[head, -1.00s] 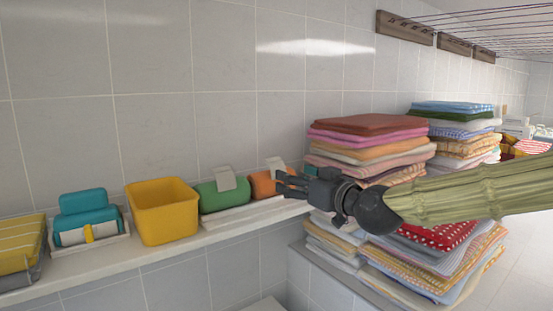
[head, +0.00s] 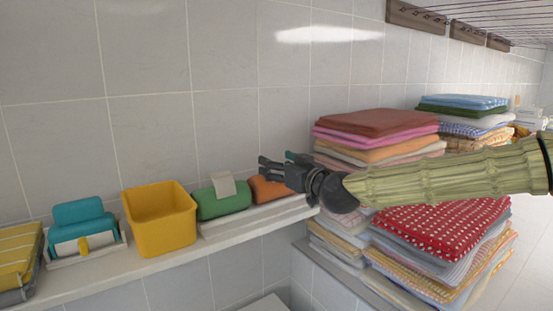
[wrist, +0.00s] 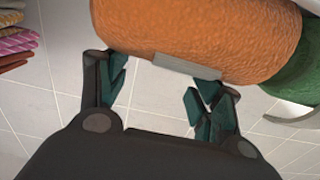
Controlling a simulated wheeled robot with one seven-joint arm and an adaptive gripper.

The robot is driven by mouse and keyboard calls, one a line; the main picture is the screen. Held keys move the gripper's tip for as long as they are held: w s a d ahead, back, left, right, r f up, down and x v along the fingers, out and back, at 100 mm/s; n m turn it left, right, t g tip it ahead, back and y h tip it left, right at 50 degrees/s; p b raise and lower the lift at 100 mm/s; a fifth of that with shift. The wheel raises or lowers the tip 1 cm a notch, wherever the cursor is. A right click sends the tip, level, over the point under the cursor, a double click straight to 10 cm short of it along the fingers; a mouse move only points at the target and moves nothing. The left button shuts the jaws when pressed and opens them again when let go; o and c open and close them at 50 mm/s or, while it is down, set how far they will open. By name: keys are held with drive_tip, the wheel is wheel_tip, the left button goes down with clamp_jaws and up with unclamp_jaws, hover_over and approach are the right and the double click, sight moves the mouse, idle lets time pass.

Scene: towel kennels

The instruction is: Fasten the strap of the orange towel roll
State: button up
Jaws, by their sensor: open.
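The orange towel roll (head: 266,190) lies on the white shelf, to the right of the green roll, and my gripper partly hides it in the head view. In the wrist view the orange roll (wrist: 215,35) fills the top. A pale grey strap piece (wrist: 187,66) lies along its lower edge, just beyond the gap between my fingers. My gripper (wrist: 155,88) is open and empty, its fingertips close to the roll; contact cannot be told. In the head view my gripper (head: 264,169) is at the roll's upper right. The strap's fastening is not visible.
The green roll (head: 222,202) with a raised pale flap (head: 223,185) is left of the orange one. Tall stacks of folded towels (head: 375,125) are at the right. The tiled wall is behind.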

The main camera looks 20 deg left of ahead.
drive_tip(key=shift+w+a+r, duration=0.1)
drive_tip(key=shift+w+a, duration=0.1)
drive_tip(key=shift+s+a+r, duration=0.1)
drive_tip(key=shift+s, duration=0.1)
drive_tip(key=shift+s+r, duration=0.35)
drive_tip(key=shift+s, duration=0.3)
drive_tip(key=shift+s+r, duration=0.3)
drive_tip(key=shift+s, duration=0.3)
drive_tip(key=shift+w+f, duration=0.55)
drive_tip(key=shift+w, duration=0.3)
drive_tip(key=c, duration=0.6)
drive_tip(key=shift+w+f, duration=0.1)
drive_tip(key=shift+w, duration=0.2)
drive_tip(key=c, duration=0.3)
drive_tip(key=shift+s, duration=0.15)
drive_tip(key=shift+c, duration=0.8)
drive_tip(key=shift+s+r, duration=0.45)
drive_tip(key=shift+s, duration=0.05)
drive_tip(key=shift+w+a+f+h+p, duration=0.25)
drive_tip(key=shift+w+h+p, duration=0.1)
drive_tip(key=shift+p, duration=0.35)
drive_tip(key=shift+a+f+g+h, duration=0.1)
drive_tip(key=shift+f+g+h, duration=0.15)
drive_tip(key=shift+g, duration=0.25)
